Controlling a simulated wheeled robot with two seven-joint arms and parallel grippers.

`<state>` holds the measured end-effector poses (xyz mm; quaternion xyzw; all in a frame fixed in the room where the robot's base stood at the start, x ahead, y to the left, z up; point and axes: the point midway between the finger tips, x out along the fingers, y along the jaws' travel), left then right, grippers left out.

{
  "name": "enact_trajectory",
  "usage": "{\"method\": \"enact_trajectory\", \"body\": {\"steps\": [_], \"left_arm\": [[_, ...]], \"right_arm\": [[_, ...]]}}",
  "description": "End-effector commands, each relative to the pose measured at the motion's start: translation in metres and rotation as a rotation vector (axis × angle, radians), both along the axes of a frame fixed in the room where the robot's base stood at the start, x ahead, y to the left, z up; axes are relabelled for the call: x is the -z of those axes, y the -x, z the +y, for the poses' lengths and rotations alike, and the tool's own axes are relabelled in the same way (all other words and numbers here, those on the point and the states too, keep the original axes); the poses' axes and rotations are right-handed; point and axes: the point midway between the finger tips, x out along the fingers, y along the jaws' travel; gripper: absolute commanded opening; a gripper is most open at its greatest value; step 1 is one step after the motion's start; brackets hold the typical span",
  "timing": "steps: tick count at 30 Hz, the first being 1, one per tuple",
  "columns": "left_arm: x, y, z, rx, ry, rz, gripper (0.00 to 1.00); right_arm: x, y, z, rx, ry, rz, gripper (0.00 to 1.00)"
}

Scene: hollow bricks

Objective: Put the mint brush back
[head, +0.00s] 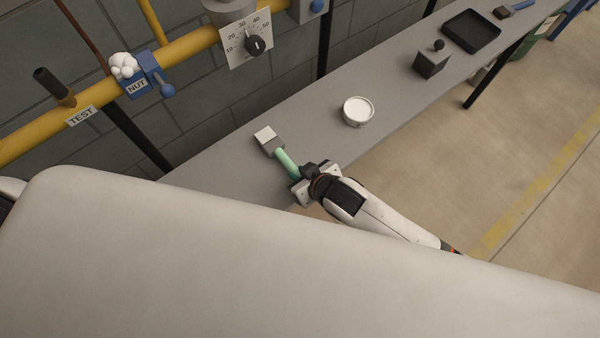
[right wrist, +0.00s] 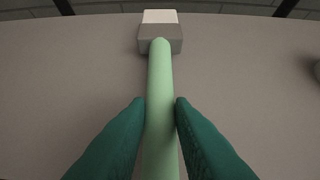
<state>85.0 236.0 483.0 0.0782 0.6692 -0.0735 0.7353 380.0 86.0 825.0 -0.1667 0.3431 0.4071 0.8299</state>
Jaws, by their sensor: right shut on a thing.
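The mint brush (head: 284,159) has a pale green handle, a grey ferrule and a white bristle end. It is at the near part of the grey bench, with its bristle end pointing away from my gripper. My right gripper (head: 303,178) is shut on its handle. In the right wrist view, the two dark green fingers (right wrist: 160,108) press the brush handle (right wrist: 160,75) from both sides. I cannot tell whether the brush touches the bench. My left gripper is not in view.
On the grey bench (head: 320,148) stand a white round tub (head: 358,111), a dark block with a knob (head: 432,61), a black tray (head: 471,31) and a blue-handled brush (head: 521,5). A yellow pipe (head: 190,46) with a blue valve (head: 139,82) and a dial (head: 247,42) runs along the wall.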

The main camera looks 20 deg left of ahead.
Motion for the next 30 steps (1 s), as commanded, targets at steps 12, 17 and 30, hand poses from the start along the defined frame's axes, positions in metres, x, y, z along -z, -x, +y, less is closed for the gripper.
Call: {"method": "enact_trajectory", "body": {"steps": [12,17,30], "left_arm": [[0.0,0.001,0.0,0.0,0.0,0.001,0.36],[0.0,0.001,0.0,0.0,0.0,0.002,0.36],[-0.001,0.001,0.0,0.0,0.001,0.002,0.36]], "right_arm": [[0.011,0.0,0.0,0.001,-0.002,0.001,0.22],[0.011,0.0,0.0,0.001,-0.002,0.001,0.43],[-0.002,0.008,-0.01,0.0,-0.003,0.002,0.43]]}}
